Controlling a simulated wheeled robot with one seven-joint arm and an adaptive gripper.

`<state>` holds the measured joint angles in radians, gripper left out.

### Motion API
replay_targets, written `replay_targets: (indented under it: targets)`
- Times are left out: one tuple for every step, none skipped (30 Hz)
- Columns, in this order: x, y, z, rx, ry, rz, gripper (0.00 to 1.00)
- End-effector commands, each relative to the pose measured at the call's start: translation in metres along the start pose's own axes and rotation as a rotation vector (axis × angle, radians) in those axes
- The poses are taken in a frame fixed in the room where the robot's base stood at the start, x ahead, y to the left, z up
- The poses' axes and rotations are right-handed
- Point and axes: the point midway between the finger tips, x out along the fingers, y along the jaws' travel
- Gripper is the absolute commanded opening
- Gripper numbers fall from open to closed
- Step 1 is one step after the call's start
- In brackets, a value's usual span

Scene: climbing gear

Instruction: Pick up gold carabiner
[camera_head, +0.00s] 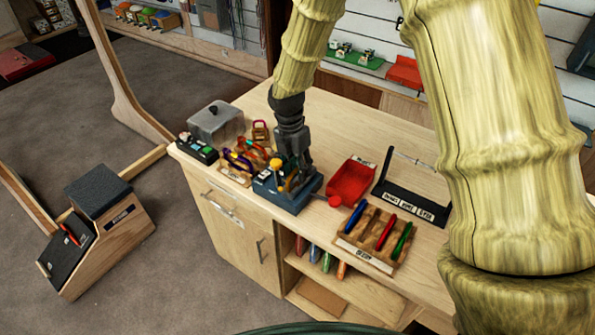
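My gripper (290,186) points down over a dark blue box or tray (310,193) near the table's left front part. The fingers look dark and small, and I cannot tell how far apart they are or whether anything is between them. A small orange-yellow piece (275,163) shows just left of the fingers, at the blue box. It may be the gold carabiner, but it is too small to be sure. A wooden rack (236,178) left of the blue box holds purple and yellow curved pieces (240,158) that may also be carabiners.
A red scoop-like tray (351,182) lies right of the blue box. A wooden rack (346,238) holds blue, red and green pieces. A black stand (412,200) is behind it. A clear lidded box (216,124) and a dark tray (197,149) fill the left end. The table (345,112) is bare towards the back.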

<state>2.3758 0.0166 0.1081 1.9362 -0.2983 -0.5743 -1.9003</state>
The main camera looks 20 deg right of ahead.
Motion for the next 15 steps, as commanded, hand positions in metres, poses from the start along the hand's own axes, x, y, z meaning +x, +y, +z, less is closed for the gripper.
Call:
replay_targets:
  targets:
    - [0.0024,-0.0005,-0.0001,0.0,0.0,-0.002,0.36]
    - [0.0038,-0.0004,0.0,0.0,0.0,-0.001,0.36]
    - [0.0053,-0.0002,0.0001,0.0,-0.001,0.0,0.36]
    - [0.0062,-0.0001,0.0002,0.0,-0.001,0.001,0.36]
    - [0.0068,0.0,0.0002,0.0,-0.001,0.001,0.36]
    - [0.0073,0.0001,0.0002,0.0,-0.001,0.001,0.36]
    - [0.0075,0.0001,0.0002,0.0,-0.001,0.001,0.36]
    - [0.0076,0.0001,0.0002,0.0,-0.001,0.001,0.36]
    - [0.0077,0.0001,0.0002,0.0,-0.001,0.001,0.36]
    - [0.0076,0.0001,0.0002,0.0,-0.001,0.001,0.36]
    - [0.0076,0.0002,0.0002,0.0,-0.001,0.001,0.36]
    - [0.0076,0.0002,0.0002,0.0,-0.001,0.001,0.32]
    - [0.0076,0.0001,0.0002,0.0,-0.001,0.001,0.27]
    - [0.0075,0.0001,0.0002,0.0,-0.001,0.001,0.21]
    - [0.0075,0.0001,0.0002,0.0,-0.001,0.001,0.14]
